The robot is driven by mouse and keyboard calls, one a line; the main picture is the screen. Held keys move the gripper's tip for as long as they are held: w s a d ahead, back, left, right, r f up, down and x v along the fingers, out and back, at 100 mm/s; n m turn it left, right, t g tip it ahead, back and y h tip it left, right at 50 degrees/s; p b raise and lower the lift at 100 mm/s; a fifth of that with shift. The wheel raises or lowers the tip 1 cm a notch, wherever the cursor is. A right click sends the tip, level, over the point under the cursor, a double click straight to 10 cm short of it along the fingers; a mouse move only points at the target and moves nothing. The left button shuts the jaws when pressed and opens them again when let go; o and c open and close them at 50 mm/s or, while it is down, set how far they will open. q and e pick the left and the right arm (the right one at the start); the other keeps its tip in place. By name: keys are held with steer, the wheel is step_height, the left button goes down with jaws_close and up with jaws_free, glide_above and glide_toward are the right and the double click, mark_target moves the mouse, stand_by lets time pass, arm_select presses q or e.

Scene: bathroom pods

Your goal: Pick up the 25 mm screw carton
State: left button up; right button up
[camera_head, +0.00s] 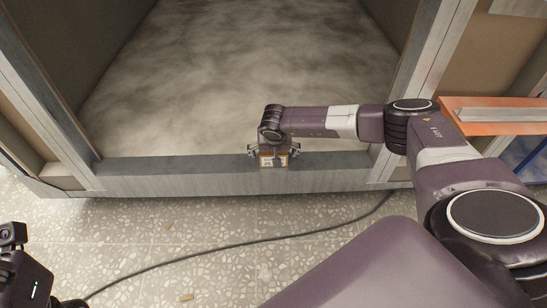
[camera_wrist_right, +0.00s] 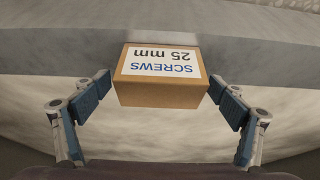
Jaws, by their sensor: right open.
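The 25 mm screw carton (camera_head: 274,161) is a small brown box on the grey sill at the front of the pod. In the right wrist view the carton (camera_wrist_right: 163,78) shows a white label reading "SCREWS 25 mm", upside down. My right gripper (camera_head: 273,152) is over the carton from behind. Its fingers (camera_wrist_right: 164,98) are open, one on each side of the carton, with the pads near its side faces. A narrow gap seems to remain on both sides. My left gripper (camera_head: 12,238) is only partly in view at the lower left edge, away from the carton; its fingers cannot be made out.
The grey sill (camera_head: 130,178) runs across the pod opening between two upright frame posts. A dark cable (camera_head: 240,243) lies on the speckled floor. Small tan scraps (camera_head: 186,297) lie there too. The pod floor behind is clear.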

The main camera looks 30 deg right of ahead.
steer(key=c, duration=1.5)
steer(key=shift+r, duration=0.15)
